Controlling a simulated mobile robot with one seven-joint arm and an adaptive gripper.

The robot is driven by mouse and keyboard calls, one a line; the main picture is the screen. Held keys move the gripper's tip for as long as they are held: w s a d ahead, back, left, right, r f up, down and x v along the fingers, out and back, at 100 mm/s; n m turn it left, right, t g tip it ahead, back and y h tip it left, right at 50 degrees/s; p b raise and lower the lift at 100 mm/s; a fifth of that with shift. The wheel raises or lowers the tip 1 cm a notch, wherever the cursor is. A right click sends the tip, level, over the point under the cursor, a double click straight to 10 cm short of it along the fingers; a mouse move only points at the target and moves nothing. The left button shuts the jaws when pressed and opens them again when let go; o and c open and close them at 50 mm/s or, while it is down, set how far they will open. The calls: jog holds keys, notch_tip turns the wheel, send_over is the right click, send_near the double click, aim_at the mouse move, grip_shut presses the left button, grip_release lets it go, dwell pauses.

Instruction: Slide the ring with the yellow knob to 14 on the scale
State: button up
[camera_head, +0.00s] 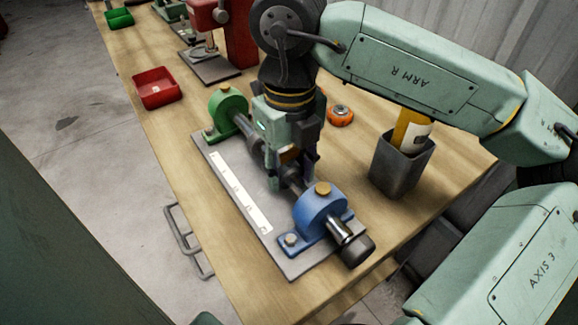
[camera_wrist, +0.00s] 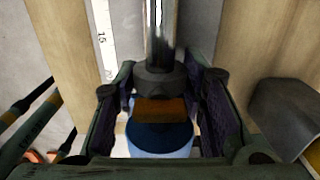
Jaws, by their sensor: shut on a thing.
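The ring (camera_wrist: 160,80) is a dark collar around a shiny metal shaft (camera_wrist: 160,30). My gripper (camera_wrist: 162,112) is shut on the knob, pointing down over the shaft between the green end block (camera_head: 229,112) and the blue end block (camera_head: 318,210). The white scale strip (camera_head: 240,192) lies beside the shaft on a grey plate. A 15 is readable on the scale in the wrist view (camera_wrist: 101,40). The ring's exact reading cannot be told.
A dark bin (camera_head: 400,172) with a yellow-labelled bottle stands to the right. An orange roll (camera_head: 341,115) lies behind the shaft. A red tray (camera_head: 157,88) and a red press (camera_head: 232,35) are farther back. Bare bench top (camera_head: 180,185) lies left of the plate.

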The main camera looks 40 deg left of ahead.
grip_shut()
dwell(0.3)
jog(key=shift+w+a+b, duration=0.25)
jog(key=shift+a+b, duration=0.1)
jog(key=shift+a, duration=0.4)
jog(key=shift+w+a+b, duration=0.25)
jog(key=shift+a+b, duration=0.05)
jog(key=shift+a, duration=0.4)
jog(key=o, duration=0.7)
grip_release()
jog(key=shift+c, duration=0.2)
